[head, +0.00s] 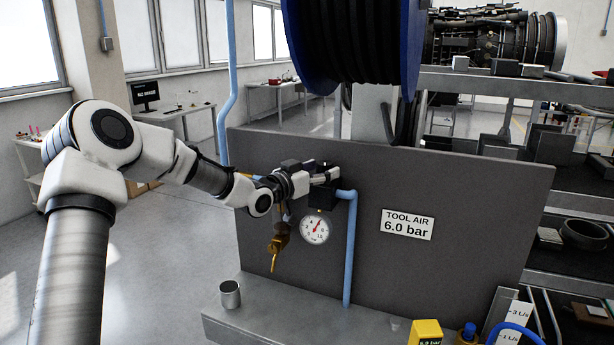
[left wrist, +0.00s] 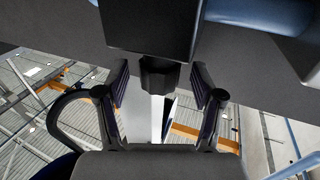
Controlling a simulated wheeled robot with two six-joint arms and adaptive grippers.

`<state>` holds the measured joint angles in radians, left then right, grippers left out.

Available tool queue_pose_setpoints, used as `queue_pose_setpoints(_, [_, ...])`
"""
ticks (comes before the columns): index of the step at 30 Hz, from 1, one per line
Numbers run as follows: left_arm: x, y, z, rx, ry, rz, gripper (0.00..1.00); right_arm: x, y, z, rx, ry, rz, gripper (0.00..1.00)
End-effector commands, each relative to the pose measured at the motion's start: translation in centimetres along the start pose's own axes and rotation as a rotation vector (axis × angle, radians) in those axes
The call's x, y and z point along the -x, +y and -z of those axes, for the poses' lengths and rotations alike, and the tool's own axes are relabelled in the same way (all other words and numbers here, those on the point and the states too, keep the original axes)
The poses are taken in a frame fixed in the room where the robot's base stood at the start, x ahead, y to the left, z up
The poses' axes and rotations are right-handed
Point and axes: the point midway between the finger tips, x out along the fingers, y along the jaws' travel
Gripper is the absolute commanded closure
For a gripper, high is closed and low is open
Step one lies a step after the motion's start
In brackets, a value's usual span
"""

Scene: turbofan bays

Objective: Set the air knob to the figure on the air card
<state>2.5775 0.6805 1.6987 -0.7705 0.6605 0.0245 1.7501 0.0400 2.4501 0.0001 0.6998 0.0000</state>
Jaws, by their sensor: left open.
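The air card (head: 407,224) on the grey panel reads "TOOL AIR 6.0 bar". A round white pressure gauge (head: 315,228) with a red needle sits left of it; the needle points up and slightly right, too small to read exactly. My left gripper (head: 325,175) is at the dark regulator above the gauge and hides its knob in the head view. In the left wrist view, the black knob (left wrist: 158,75) sticks out of the dark regulator body (left wrist: 150,25), between the spread fingers of my left gripper (left wrist: 160,80). Gaps show on both sides. My right gripper is not in view.
A blue pipe (head: 350,250) runs down from the regulator. A brass fitting (head: 277,245) hangs left of the gauge. A metal cup (head: 230,294) and a yellow device (head: 427,333) are on the ledge below. A large blue hose reel (head: 352,45) is above the panel.

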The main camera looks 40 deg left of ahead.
Motion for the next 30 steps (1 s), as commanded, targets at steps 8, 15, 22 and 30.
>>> queue_pose_setpoints(8, [7.2, 0.1, 0.1, 0.014, 0.008, -0.003, 0.32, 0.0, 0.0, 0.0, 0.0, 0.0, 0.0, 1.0])
queue_pose_setpoints(15, [9.9, 0.0, 0.1, 0.005, 0.004, 0.0, 0.32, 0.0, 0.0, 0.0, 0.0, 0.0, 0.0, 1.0])
queue_pose_setpoints(22, [10.1, 0.1, -0.1, 0.0, 0.001, -0.003, 0.32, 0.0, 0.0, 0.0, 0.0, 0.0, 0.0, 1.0])
queue_pose_setpoints(30, [9.3, -1.4, 2.7, 0.116, 0.077, 0.056, 0.32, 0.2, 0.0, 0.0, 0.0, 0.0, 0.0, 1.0])
